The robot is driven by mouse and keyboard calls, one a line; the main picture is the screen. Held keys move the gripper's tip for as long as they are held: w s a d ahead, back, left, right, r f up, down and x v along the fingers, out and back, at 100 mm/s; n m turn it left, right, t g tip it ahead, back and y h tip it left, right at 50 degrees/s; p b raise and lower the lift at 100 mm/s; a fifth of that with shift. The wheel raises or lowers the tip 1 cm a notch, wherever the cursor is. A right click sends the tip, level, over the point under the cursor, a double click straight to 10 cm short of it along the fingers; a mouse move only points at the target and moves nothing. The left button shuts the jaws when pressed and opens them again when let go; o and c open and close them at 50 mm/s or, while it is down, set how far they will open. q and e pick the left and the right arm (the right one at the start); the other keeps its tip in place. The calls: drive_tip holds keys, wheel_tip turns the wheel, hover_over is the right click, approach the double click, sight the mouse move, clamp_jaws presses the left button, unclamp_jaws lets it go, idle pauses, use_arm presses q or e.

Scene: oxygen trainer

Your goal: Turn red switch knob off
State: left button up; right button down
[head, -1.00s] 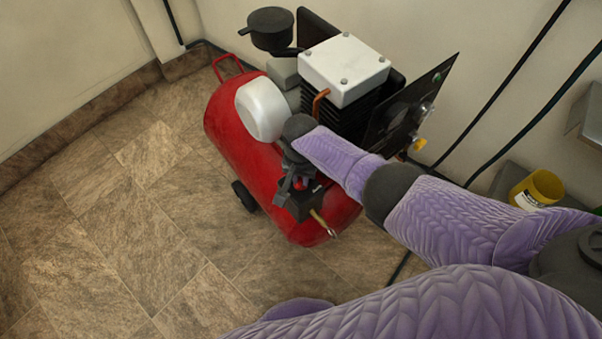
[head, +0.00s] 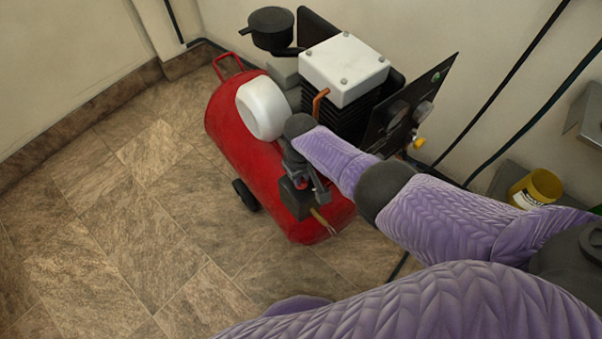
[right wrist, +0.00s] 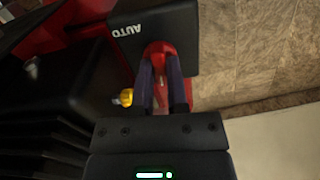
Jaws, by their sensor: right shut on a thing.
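The red switch knob (right wrist: 158,52) sits on a black switch box in the right wrist view, beside the upside-down white word AUTO (right wrist: 130,31). My right gripper (right wrist: 162,80) is shut on the knob, with one dark finger on each side of it. In the head view my right gripper (head: 311,186) reaches down to the black switch box (head: 294,200) on the front of the red air compressor (head: 235,140). There the fingers and wrist hide most of the knob. My left gripper is not in view.
A brass fitting (head: 322,221) sticks out below the switch box. A dark panel with gauges (head: 408,108) stands right of the white-topped pump (head: 344,66). A yellow container (head: 536,189) stands at the right. The tiled floor on the left is clear.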

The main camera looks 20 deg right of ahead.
drive_tip(key=shift+n, duration=0.5)
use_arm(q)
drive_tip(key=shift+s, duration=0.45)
use_arm(e)
drive_tip(key=c, duration=0.6)
unclamp_jaws()
drive_tip(key=shift+c, duration=0.2)
use_arm(q)
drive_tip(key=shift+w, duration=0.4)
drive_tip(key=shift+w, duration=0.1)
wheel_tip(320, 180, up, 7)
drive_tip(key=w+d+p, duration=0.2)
drive_tip(key=p, duration=0.5)
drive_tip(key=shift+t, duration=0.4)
use_arm(e)
wheel_tip(320, 180, up, 10)
